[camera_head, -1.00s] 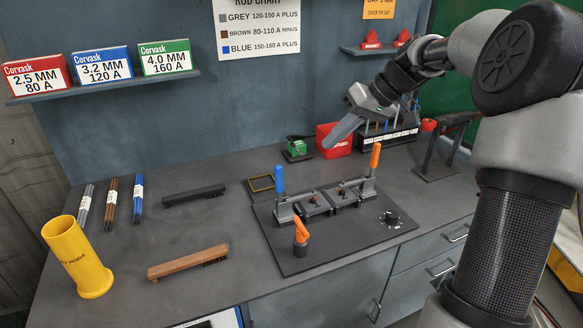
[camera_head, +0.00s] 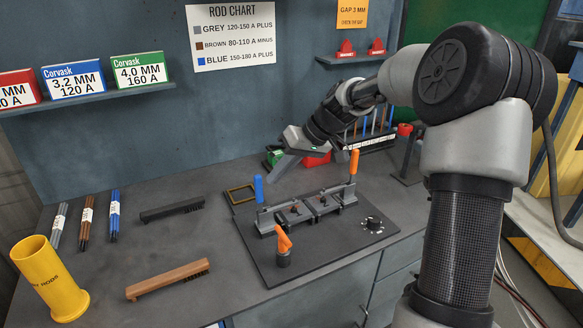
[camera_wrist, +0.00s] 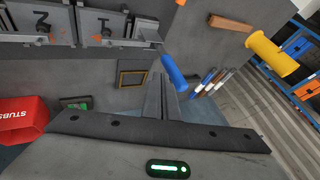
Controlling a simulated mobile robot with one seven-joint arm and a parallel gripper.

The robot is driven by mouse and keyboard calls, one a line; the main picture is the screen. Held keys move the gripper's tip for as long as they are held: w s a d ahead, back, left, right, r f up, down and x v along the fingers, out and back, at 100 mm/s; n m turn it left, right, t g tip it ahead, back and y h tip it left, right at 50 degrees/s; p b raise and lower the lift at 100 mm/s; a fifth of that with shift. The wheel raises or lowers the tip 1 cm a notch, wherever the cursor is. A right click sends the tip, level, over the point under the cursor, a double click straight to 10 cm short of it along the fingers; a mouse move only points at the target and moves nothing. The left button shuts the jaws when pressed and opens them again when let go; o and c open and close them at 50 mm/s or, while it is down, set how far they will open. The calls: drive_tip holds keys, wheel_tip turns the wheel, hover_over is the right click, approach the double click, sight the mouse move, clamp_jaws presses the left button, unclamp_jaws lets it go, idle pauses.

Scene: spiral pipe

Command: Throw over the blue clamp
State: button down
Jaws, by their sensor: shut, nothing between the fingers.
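The blue clamp's handle (camera_head: 259,189) stands upright at the left end of the clamp fixture on the black base plate (camera_head: 262,262). It also shows in the wrist view as a blue handle (camera_wrist: 174,70), just beyond the finger tips. My gripper (camera_head: 276,174) is shut and empty. In the head view it hangs behind and slightly right of the blue handle, above the bench. In the wrist view my fingers (camera_wrist: 160,82) lie together close to the left of the blue handle; I cannot tell whether they touch it.
An orange upright handle (camera_head: 354,162) stands at the fixture's right end, and an orange knob (camera_head: 283,240) in front. A square frame (camera_head: 241,194), brushes (camera_head: 168,279), rods (camera_head: 86,217) and a yellow tube (camera_head: 50,279) lie or stand leftward. A red box (camera_head: 317,160) is behind.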

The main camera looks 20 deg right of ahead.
sight(261, 179)
drive_tip(key=shift+s+a, duration=0.1)
drive_tip(key=shift+a, duration=0.45)
drive_tip(key=shift+a, duration=0.1)
drive_tip(key=shift+s+a+r+h, duration=0.1)
drive_tip(key=shift+a+h, duration=0.15)
drive_tip(key=shift+h, duration=0.15)
drive_tip(key=shift+a, duration=0.25)
drive_tip(key=shift+s+a+r+n+h, duration=0.15)
drive_tip(key=shift+a+h, duration=0.15)
drive_tip(key=shift+a, duration=0.15)
drive_tip(key=shift+s+a+f+n+h, duration=0.1)
drive_tip(key=shift+a+n+h, duration=0.05)
drive_tip(key=shift+a+h, duration=0.2)
drive_tip(key=s+a+f+n+t+h+b, duration=0.2)
drive_tip(key=a+f+h+b, duration=0.5)
drive_tip(key=a+h+b, duration=0.5)
drive_tip(key=shift+s+t+b, duration=0.15)
drive_tip(key=shift+t+b, duration=0.25)
drive_tip(key=shift+t, duration=0.1)
